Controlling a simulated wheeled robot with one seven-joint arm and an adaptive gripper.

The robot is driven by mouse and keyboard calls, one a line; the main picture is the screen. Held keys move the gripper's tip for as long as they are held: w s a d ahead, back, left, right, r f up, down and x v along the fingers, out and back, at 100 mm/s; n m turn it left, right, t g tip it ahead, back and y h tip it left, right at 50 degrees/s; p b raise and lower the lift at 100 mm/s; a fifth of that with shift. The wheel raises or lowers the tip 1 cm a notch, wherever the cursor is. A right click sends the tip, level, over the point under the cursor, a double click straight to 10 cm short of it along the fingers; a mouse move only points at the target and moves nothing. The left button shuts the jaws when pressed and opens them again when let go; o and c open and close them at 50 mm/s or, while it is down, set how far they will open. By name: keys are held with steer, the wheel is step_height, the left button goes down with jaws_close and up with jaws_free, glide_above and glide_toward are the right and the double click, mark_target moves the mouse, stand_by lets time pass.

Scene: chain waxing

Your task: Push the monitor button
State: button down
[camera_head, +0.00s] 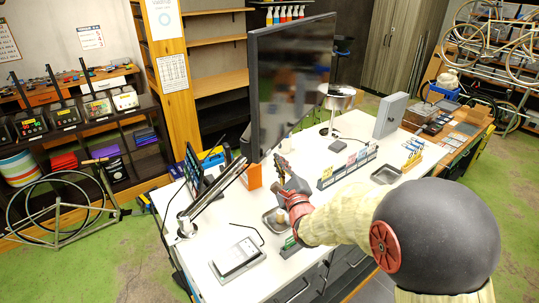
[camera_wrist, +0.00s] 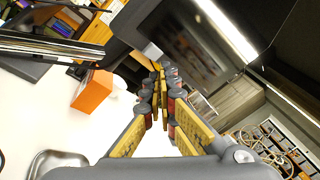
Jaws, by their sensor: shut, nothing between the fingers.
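The monitor (camera_head: 291,85) is a large dark screen standing upright over the white desk, seen at an angle. It also shows in the wrist view (camera_wrist: 190,45), its dark panel tilted across the upper middle. A small pale grey patch (camera_wrist: 152,51) lies at its lower edge; I cannot tell whether it is the button. My gripper (camera_head: 281,162) is below the monitor's lower edge, above the desk. In the wrist view my gripper (camera_wrist: 160,72) is shut and empty, its fingertips pointing at the lower edge near the pale patch. I cannot tell whether they touch it.
The white desk (camera_head: 215,215) holds a lamp arm (camera_head: 215,187), an orange box (camera_wrist: 92,91), a metal tray (camera_head: 271,222) and a row of small labelled boxes (camera_head: 347,166). A round metal lamp (camera_head: 337,97) stands right of the monitor.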

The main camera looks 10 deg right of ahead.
steer(key=shift+w+a+b, duration=0.45)
steer(key=shift+a+b, duration=0.25)
steer(key=shift+b, duration=0.15)
stand_by(0.7)
steer(key=shift+s+d+b, duration=0.45)
steer(key=shift+s+d, duration=0.05)
steer(key=shift+d, duration=0.25)
steer(key=s+d, duration=0.1)
steer(key=d, duration=0.1)
steer(key=s+d+b, duration=0.1)
steer(key=s+d, duration=0.1)
steer(key=shift+s+d, duration=0.3)
steer(key=shift+d, duration=0.1)
stand_by(0.5)
